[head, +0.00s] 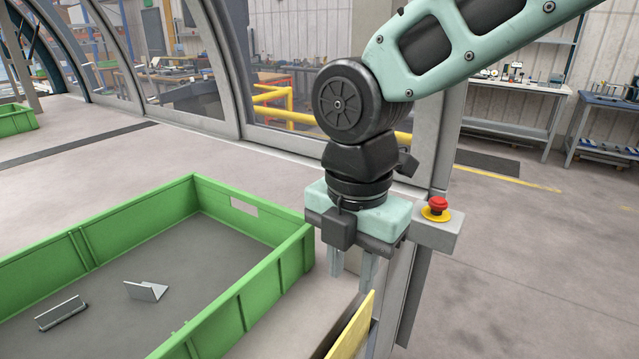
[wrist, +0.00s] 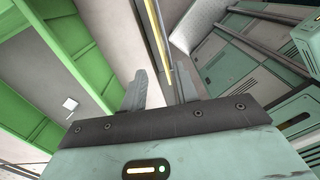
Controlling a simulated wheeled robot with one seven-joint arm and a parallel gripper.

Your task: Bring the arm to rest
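Whether the fingers touch anything lower down is hard to tell.
A green crate (head: 105,232) at left holds bent metal pieces (head: 146,290) (head: 62,313). A red stop button (head: 438,205) sits on a grey box close right of the gripper. A glazed frame (head: 228,70) and yellow rails stand behind. Open floor (head: 530,270) lies right.

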